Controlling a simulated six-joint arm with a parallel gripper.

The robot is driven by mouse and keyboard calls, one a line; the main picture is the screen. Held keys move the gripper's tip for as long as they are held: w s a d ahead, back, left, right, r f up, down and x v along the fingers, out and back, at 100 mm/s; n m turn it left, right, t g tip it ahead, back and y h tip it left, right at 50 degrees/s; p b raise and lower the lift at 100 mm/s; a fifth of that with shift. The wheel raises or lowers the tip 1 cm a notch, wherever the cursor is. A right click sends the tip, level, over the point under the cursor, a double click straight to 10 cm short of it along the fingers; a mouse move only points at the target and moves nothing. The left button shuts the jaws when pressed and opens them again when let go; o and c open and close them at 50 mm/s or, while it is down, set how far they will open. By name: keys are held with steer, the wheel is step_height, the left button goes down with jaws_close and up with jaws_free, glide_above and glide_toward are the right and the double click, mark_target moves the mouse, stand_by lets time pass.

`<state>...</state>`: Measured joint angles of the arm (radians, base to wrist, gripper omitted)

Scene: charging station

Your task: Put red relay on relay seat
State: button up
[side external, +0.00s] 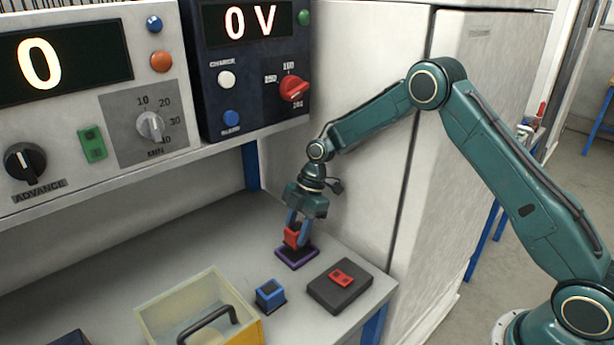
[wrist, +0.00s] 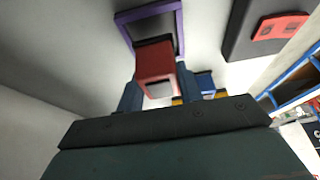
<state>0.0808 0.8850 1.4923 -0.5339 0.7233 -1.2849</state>
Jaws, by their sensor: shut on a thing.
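The red relay (side external: 292,237) is between the fingers of my gripper (side external: 298,226), which is shut on it. The relay seat (side external: 283,258), a dark square pad with a purple border, lies on the bench directly below the relay. In the wrist view the red relay (wrist: 155,64) shows between the two blue fingers of my gripper (wrist: 158,88), with the purple-edged seat (wrist: 176,22) just past it. The relay's dark end overlaps the seat in both views. I cannot tell whether it touches the seat or hangs slightly above it.
A blue relay (side external: 270,292) stands nearby on the bench (side external: 210,245). A dark box with a red plate (side external: 340,291) is right of the seat, near the bench edge. A clear and yellow bin (side external: 160,322) with a black handle is at front. A cabinet wall (side external: 370,150) stands behind.

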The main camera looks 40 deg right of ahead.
steer(key=shift+f, duration=1.55)
steer(key=o, duration=1.1)
